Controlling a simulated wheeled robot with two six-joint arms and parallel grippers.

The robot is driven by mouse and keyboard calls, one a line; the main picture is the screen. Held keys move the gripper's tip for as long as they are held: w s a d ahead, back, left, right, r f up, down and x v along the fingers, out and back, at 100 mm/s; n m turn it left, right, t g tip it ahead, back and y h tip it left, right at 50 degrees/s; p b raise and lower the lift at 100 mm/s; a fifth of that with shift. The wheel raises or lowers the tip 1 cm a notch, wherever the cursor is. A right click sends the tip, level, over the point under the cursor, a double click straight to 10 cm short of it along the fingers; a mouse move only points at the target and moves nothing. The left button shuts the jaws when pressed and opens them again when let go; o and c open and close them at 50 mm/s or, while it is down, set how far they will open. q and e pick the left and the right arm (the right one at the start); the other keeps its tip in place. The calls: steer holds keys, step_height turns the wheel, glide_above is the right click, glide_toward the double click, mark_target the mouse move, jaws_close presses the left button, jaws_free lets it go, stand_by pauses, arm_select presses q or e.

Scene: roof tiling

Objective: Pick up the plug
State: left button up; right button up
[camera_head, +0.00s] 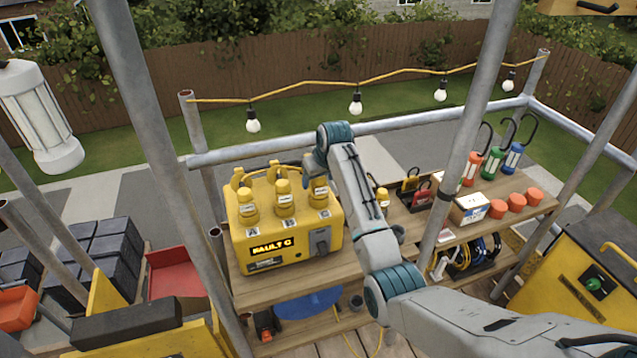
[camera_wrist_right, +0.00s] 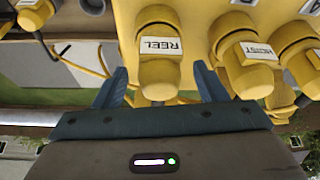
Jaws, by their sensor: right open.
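A yellow power box (camera_head: 270,228) with an amber display reading "FAULT C" stands on the wooden bench. Several yellow plugs show, and the task does not say which one is meant. Three sit on the box, including the right one (camera_head: 318,195) and the middle one (camera_head: 284,198). In the right wrist view, the plug labelled REEL (camera_wrist_right: 158,72) is between my right gripper's (camera_wrist_right: 160,88) spread fingers; contact cannot be told. The HOIST plug (camera_wrist_right: 242,62) is beside it. In the head view, my right gripper (camera_head: 313,168) is at the box's back right, its fingertips unclear. My left gripper is out of view.
Another yellow plug (camera_head: 383,198) stands right of my arm. Scaffold poles (camera_head: 465,130) rise in front of the bench. A red tray (camera_head: 175,272) is at left.

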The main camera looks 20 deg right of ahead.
steer(key=shift+x, duration=0.9)
steer(key=c, duration=1.1)
steer(key=shift+c, duration=0.4)
steer(key=shift+r, duration=0.15)
